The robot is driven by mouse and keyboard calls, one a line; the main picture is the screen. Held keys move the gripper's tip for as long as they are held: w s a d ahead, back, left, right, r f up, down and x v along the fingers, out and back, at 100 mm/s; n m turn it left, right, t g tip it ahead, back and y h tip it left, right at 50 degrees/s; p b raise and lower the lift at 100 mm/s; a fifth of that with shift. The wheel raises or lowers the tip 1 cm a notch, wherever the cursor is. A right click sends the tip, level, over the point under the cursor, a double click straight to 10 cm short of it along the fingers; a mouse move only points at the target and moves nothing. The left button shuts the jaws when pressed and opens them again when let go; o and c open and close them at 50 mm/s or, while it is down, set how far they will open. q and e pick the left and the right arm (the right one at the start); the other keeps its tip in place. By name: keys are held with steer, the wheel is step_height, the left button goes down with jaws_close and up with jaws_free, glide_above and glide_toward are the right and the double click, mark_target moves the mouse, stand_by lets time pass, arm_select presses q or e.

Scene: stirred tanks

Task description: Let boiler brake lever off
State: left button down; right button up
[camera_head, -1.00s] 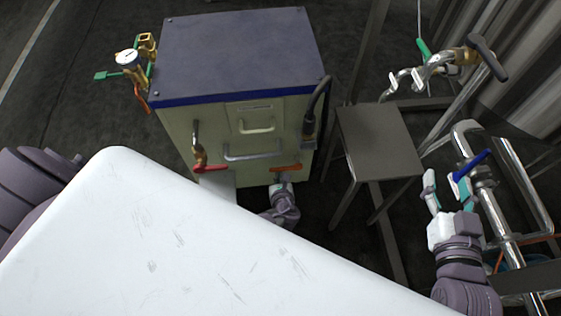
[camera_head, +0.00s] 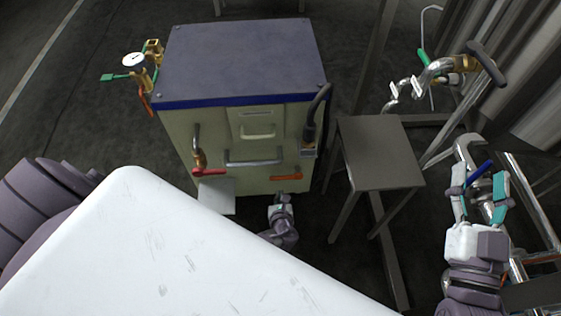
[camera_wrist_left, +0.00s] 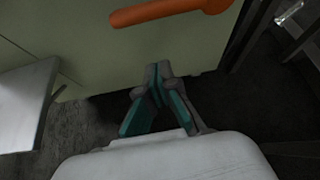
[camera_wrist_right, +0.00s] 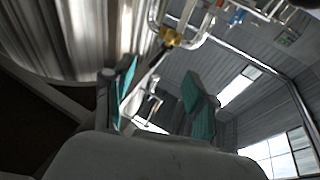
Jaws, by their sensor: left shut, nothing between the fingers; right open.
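The boiler is a cream cabinet (camera_head: 180,140) with a dark blue top. An orange lever (camera_head: 286,177) lies roughly horizontal low on its front, at the right. This orange lever also shows in the left wrist view (camera_wrist_left: 165,12), above my fingers. My left gripper (camera_head: 281,198) is shut and empty, just below the orange lever and apart from it. In its wrist view the closed fingertips (camera_wrist_left: 158,72) point towards the cabinet front. My right gripper (camera_head: 480,183) is open at the right, near a blue-handled valve (camera_head: 481,170) on the pipes; nothing is between its fingers.
A red-handled tap (camera_head: 205,171) is on the cabinet's left front, above a pale plate (camera_head: 217,196). A gauge with green-handled valve (camera_head: 134,61) is at its left side. A grey stand (camera_head: 380,152) is at right. A white surface (camera_head: 150,250) fills the foreground.

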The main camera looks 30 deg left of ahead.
arm_select(q)
steer(key=p+v, duration=0.3)
steer(key=v, duration=0.4)
steer(key=shift+d+r, duration=0.15)
steer(key=shift+d, duration=0.2)
arm_select(e)
steer(key=s+d+f+g+h, duration=0.1)
steer(key=s+f+g, duration=0.1)
steer(key=f+g, duration=0.2)
steer(key=s+d+f+g+h, duration=0.1)
steer(key=d+f+g, duration=0.1)
steer(key=f+g, duration=0.3)
steer(key=shift+s+f+h, duration=0.35)
steer(key=shift+f+h, duration=0.05)
steer(key=shift+f, duration=1.8)
